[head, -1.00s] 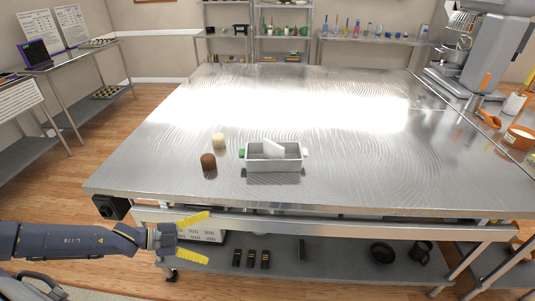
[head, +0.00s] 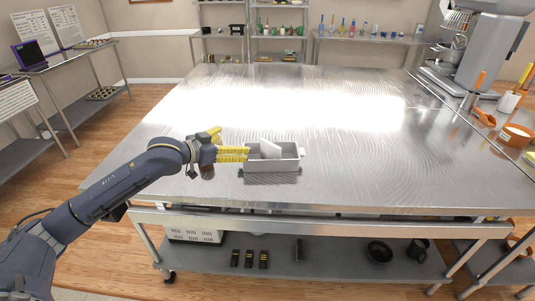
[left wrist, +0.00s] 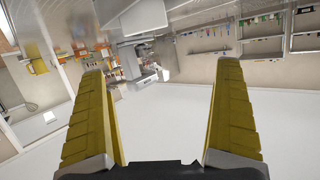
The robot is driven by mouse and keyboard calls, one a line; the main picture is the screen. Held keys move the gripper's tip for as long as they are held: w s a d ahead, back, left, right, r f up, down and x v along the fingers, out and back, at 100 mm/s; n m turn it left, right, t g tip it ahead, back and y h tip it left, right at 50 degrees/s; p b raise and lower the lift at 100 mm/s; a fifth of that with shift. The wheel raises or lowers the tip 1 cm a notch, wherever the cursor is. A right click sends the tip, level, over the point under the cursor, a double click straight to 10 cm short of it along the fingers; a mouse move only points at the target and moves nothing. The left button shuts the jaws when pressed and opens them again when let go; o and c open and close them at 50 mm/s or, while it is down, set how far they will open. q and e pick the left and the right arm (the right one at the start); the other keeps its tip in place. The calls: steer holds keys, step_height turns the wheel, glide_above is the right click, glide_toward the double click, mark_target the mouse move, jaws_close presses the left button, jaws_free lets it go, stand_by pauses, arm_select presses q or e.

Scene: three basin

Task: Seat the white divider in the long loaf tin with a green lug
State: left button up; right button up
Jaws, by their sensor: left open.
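The grey loaf tin (head: 272,165) stands near the table's front edge. The white divider (head: 269,148) leans tilted in it, its top above the rim; whether its lower edge is seated cannot be told. A pale lug (head: 302,151) shows at the tin's right end. The left end, where a green lug showed earlier, is hidden behind my yellow finger. My left gripper (head: 233,142) is at the tin's left end, with one finger close to or overlapping it; contact cannot be told. In the left wrist view its fingers (left wrist: 160,115) are wide apart with nothing held. My right gripper is not in view.
The steel table (head: 390,165) is clear right of the tin and behind it. A large grey mixer (head: 485,50) stands at the far right, near an orange-and-white container (head: 516,137). Black items lie on the table's lower shelf (head: 325,262).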

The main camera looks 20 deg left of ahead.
arm_select(q)
steer(key=d, duration=0.2)
steer(key=n, duration=0.1)
glide_toward(271, 143)
steer(key=shift+g, duration=0.3)
steer(key=x, duration=1)
steer(key=shift+w+a+r, duration=0.1)
steer(key=shift+a, duration=0.05)
steer(key=c, duration=1.1)
steer(key=shift+r, duration=0.15)
